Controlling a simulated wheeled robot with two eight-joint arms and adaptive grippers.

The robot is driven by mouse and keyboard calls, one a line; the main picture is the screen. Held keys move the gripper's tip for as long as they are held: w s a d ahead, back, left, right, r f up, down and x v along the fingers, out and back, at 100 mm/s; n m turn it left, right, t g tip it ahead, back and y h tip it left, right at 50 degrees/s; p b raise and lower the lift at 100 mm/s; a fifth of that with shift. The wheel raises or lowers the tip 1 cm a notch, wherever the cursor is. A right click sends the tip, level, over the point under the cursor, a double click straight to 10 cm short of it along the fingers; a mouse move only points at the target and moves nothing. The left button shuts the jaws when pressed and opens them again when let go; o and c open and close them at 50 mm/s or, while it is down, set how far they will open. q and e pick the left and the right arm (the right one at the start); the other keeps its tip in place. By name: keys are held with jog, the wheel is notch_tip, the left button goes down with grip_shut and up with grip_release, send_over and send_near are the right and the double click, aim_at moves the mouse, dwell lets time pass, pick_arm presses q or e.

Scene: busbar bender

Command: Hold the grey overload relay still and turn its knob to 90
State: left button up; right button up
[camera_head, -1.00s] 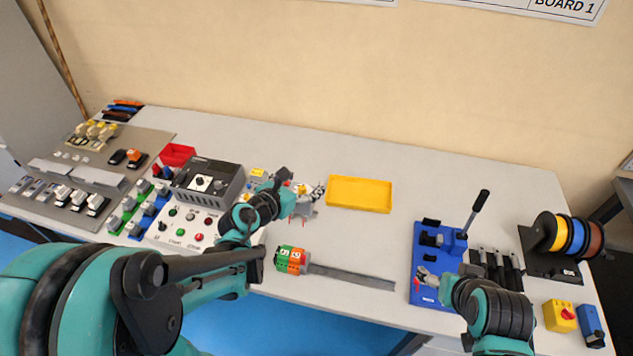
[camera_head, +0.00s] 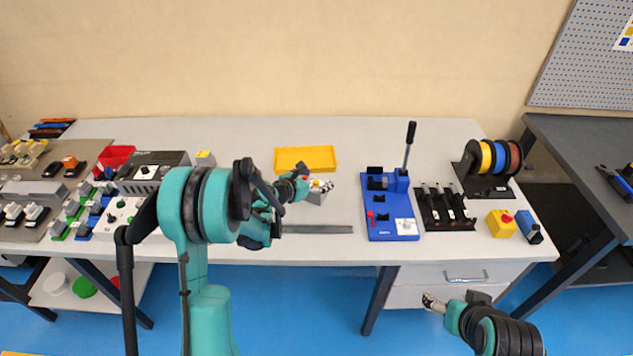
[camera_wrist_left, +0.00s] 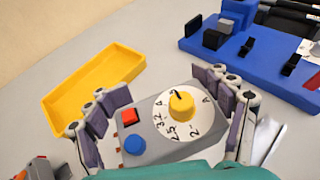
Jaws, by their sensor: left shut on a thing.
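The grey overload relay (camera_wrist_left: 160,135) stands on the table in the left wrist view. It has a white dial (camera_wrist_left: 163,118) with a yellow knob (camera_wrist_left: 182,106), a red button and a blue button. The knob's black mark points toward the top of that view. The small dial print is hard to read. My left gripper (camera_wrist_left: 165,92) is shut on the relay, a finger on each side. In the head view the relay (camera_head: 317,197) is partly hidden by my left gripper (camera_head: 318,185).
A yellow tray (camera_head: 305,159) lies behind the relay. A blue bender base (camera_head: 388,212) with an upright lever stands to the right. A flat grey bar (camera_head: 320,229) lies in front. Control boxes and terminal rows fill the left. A drawer unit (camera_head: 455,275) is under the table.

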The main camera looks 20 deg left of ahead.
pick_arm(q)
jog(key=shift+w+d+f+b, duration=0.1)
jog(key=shift+d+f+b, duration=0.15)
jog(key=shift+f+b, duration=0.7)
jog(key=shift+w+d+f+b, duration=0.1)
jog(key=shift+d+f+b, duration=0.1)
jog(key=shift+f, duration=1.35)
pick_arm(e)
jog(key=shift+s+d+f, duration=0.15)
jog(key=shift+s+f, duration=0.05)
jog(key=shift+f, duration=0.45)
jog(key=shift+s+d+f, duration=0.1)
jog(key=shift+s+f, duration=0.05)
jog(key=shift+f, duration=0.5)
pick_arm(q)
jog(key=shift+f+b, duration=0.5)
pick_arm(e)
jog(key=shift+f, duration=0.45)
